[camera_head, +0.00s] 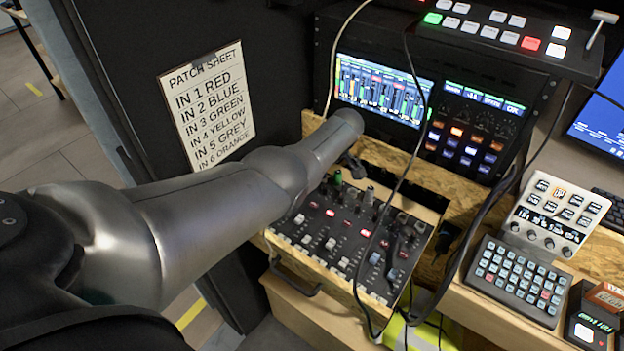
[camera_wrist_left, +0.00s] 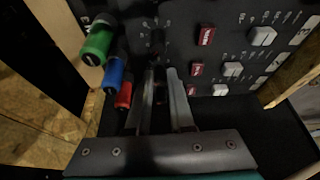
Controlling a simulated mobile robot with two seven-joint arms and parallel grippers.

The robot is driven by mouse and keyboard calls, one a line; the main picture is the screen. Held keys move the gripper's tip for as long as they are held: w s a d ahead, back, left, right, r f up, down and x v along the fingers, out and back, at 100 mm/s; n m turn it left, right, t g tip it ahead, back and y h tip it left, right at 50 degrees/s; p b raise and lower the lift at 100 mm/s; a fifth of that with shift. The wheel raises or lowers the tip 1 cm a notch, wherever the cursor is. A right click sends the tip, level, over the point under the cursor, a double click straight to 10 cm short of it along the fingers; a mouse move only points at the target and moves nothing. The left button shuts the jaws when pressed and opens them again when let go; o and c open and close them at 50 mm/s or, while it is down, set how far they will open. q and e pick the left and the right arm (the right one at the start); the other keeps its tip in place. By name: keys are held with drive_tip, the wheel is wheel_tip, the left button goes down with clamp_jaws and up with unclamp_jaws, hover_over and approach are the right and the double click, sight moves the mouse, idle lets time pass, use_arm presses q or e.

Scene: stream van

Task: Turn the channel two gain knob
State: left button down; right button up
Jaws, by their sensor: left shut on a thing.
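The audio mixer (camera_head: 325,238) is a black slanted panel with rows of knobs and coloured buttons, in a wooden bench. My left arm reaches across to its upper edge, and the dark left gripper (camera_head: 352,165) shows only in part there. In the left wrist view the two fingers of the left gripper (camera_wrist_left: 163,72) are close together over the mixer panel (camera_wrist_left: 275,20). They are shut on a small dark knob (camera_wrist_left: 156,38), mostly hidden; its channel label cannot be read. Green (camera_wrist_left: 98,42), blue (camera_wrist_left: 113,76) and red (camera_wrist_left: 124,95) plugs stand beside the fingers.
Dark cables (camera_head: 432,135) hang across the mixer's right side. A patch sheet (camera_head: 208,105) is on the dark panel at left. A rack screen (camera_head: 380,88) and a switcher (camera_head: 490,30) stand behind. Keypads (camera_head: 518,280) fill the bench at right.

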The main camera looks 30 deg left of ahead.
use_arm(q)
drive_tip(key=shift+a, duration=0.1)
drive_tip(key=c, duration=0.8)
unclamp_jaws()
drive_tip(key=shift+r, duration=0.1)
drive_tip(key=p+v, duration=0.7)
drive_tip(key=v, duration=0.8)
drive_tip(key=shift+r, duration=0.1)
